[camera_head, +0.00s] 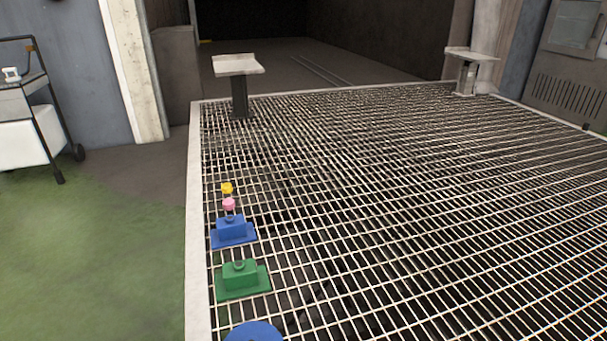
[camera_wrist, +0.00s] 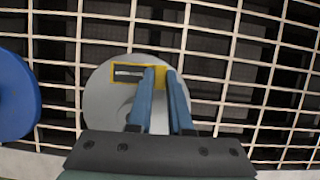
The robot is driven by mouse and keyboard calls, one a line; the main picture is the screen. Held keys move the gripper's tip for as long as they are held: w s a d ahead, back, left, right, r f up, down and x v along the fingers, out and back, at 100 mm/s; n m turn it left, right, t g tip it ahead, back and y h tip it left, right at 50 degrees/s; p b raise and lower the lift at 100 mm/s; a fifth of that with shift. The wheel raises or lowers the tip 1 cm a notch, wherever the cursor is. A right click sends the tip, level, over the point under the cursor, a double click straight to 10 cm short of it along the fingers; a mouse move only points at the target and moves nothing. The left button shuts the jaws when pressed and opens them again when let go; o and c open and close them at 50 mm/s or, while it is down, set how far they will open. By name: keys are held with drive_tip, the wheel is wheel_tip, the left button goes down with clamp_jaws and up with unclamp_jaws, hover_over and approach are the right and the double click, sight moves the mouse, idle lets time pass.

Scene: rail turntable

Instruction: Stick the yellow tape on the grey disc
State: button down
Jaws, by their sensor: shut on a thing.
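The grey disc (camera_wrist: 98,104) lies on the metal grating in the wrist view, partly hidden by my gripper. The yellow tape (camera_wrist: 112,65) shows as a yellow rectangular outline with a grey and dark middle, over the far part of the disc. My gripper (camera_wrist: 161,72) has its two blue fingers close together, shut on the tape's right end. I cannot tell whether the tape touches the disc. The head view shows neither my gripper nor the grey disc.
A blue disc (camera_wrist: 14,95) lies left of the grey disc; a blue disc (camera_head: 253,332) also shows in the head view. Beyond it stand a green block (camera_head: 241,276), a blue block (camera_head: 233,230), and small pink (camera_head: 229,203) and yellow (camera_head: 227,188) pieces. The grating's right side is clear.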

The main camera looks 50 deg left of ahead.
drive_tip(key=shift+s+d+f, duration=0.1)
drive_tip(key=shift+s+f, duration=0.05)
drive_tip(key=c, duration=0.8)
unclamp_jaws()
drive_tip(key=shift+o, duration=0.2)
drive_tip(key=p+v, duration=0.7)
drive_tip(key=v, duration=0.6)
drive_tip(key=shift+w, duration=0.25)
drive_tip(key=shift+s, duration=0.1)
